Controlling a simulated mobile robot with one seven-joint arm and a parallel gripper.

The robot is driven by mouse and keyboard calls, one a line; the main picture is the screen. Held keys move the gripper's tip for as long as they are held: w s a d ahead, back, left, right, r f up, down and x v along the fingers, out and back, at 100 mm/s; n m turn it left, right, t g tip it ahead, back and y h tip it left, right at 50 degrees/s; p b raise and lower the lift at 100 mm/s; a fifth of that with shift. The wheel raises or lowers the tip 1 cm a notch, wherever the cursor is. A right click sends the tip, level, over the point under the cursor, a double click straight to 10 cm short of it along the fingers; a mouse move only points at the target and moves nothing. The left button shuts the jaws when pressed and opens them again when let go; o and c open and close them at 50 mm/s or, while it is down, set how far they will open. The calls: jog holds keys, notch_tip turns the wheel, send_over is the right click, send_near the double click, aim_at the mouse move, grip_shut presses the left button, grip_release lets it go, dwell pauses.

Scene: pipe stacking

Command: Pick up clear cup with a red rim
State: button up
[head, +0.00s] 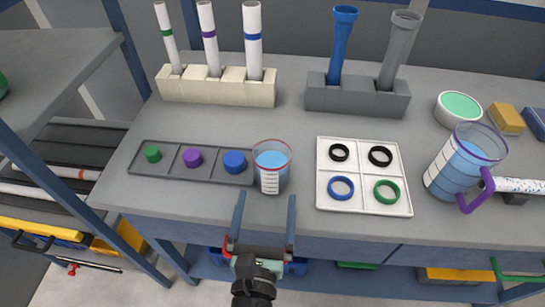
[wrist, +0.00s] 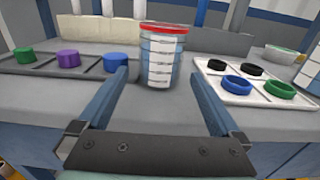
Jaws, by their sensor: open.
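The clear cup with a red rim (head: 271,166) stands upright near the table's front edge in the head view, with blue liquid and white scale marks on its side. In the wrist view the cup (wrist: 160,60) is near the picture's centre, ahead of the gap between the two blue fingers. My gripper (head: 265,203) is open and empty, just in front of the cup in the head view. It also shows in the wrist view (wrist: 160,80), its fingers spread wider than the cup. The cup is not between the fingertips.
A grey tray (head: 172,173) with green, purple and blue caps lies close left of the cup. A white tray (head: 363,207) with several rings lies to the right. A cream rack (head: 215,91) and a grey rack (head: 357,99) holding pipes stand behind. A purple-handled pitcher (head: 460,167) stands far right.

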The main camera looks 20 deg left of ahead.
aim_at(274, 156)
jog(key=p+x, duration=0.2)
jog(key=x, duration=0.9)
jog(key=shift+w, duration=0.2)
jog(key=shift+c, duration=0.3)
jog(key=shift+r, duration=0.1)
jog(key=c, duration=1.3)
jog(key=shift+r, duration=0.2)
